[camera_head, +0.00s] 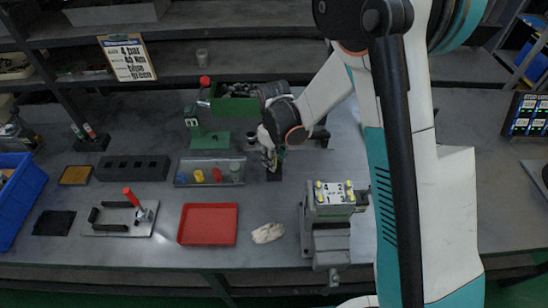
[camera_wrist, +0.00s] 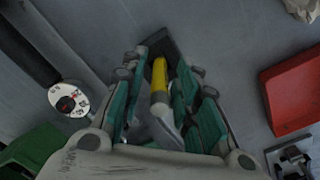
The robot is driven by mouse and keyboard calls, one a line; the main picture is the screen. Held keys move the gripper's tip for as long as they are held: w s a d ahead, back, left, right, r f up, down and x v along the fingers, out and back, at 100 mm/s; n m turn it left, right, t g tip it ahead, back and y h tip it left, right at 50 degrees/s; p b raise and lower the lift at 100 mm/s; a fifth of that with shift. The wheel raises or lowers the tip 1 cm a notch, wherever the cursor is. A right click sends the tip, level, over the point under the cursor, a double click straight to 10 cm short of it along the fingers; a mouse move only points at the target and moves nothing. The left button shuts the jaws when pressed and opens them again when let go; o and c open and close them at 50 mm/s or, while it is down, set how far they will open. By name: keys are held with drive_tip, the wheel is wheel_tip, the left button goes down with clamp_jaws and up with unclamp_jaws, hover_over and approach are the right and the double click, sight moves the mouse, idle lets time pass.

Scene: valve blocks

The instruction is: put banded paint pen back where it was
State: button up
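The paint pen (camera_wrist: 159,78) shows as a yellow barrel between the green-padded fingers of my gripper (camera_wrist: 161,88) in the wrist view. Its bands are not clear. A small dark block (camera_wrist: 165,45) lies just beyond the pen's far end; I cannot tell whether the pen is seated in it or just above it. In the head view my gripper (camera_head: 268,160) points down over this dark block (camera_head: 273,175), right of the clear tray. The fingers flank the pen closely, but whether they grip it is not clear.
The clear tray (camera_head: 180,181) with coloured caps and a green stand (camera_head: 210,140) are left of my gripper. A red tray (camera_head: 208,224), a crumpled cloth (camera_head: 267,233) and a numbered valve block (camera_head: 334,200) stand nearer the front. A small holder with pens (camera_head: 90,140) is far left.

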wheel_tip(320, 180, up, 12)
drive_tip(key=p, duration=0.3)
drive_tip(key=shift+r, duration=0.15)
idle(0.6)
